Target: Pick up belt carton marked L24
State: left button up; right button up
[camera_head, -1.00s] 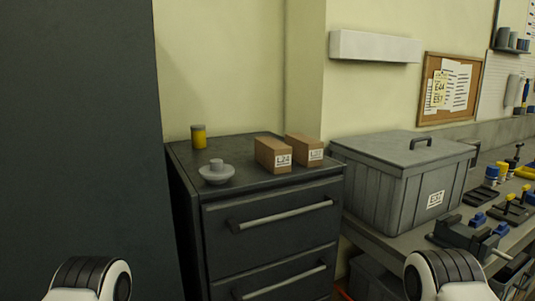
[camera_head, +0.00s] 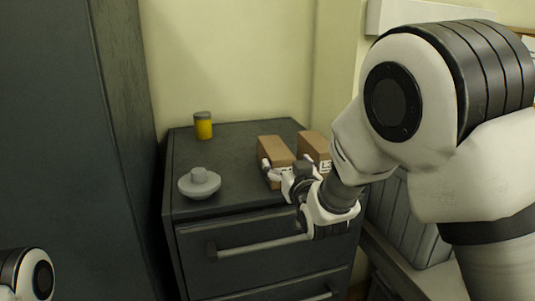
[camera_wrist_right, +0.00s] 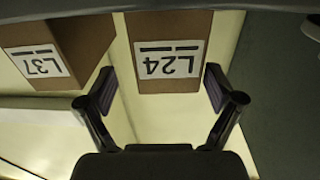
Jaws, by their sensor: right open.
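The brown belt carton marked L24 (camera_head: 272,146) stands on the dark cabinet top (camera_head: 235,150). Its label is partly hidden by my right gripper (camera_head: 278,170) in the head view. In the right wrist view the L24 carton (camera_wrist_right: 168,45) appears upside down, with its label facing me. My right gripper (camera_wrist_right: 160,88) is open there, with one finger toward each side of the carton's near end. I cannot tell whether the fingers touch it. My left gripper is not in view; only part of my left arm shows at lower left.
A second carton (camera_head: 315,148), marked L37 in the wrist view (camera_wrist_right: 60,45), stands close to the right of L24 in the head view. A grey knobbed dish (camera_head: 199,184) and a yellow jar (camera_head: 203,126) stand on the left of the cabinet top. A wall rises behind.

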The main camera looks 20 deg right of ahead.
aim_at(278, 150)
jog(key=shift+w+a+r+p, duration=0.5)
jog(key=shift+w+r+p, duration=0.3)
jog(key=shift+p, duration=0.25)
jog(key=w, duration=0.1)
jog(key=w+f, duration=0.1)
jog(key=w+p, duration=0.1)
jog(key=shift+w+d+f, duration=0.15)
jog(key=shift+w+d, duration=0.1)
jog(key=shift+w, duration=0.15)
jog(key=shift+s+a, duration=0.1)
jog(key=shift+s, duration=0.05)
jog(key=shift+c, duration=0.4)
jog(key=shift+s, duration=0.1)
jog(key=c, duration=1.3)
jog(key=shift+c, duration=0.2)
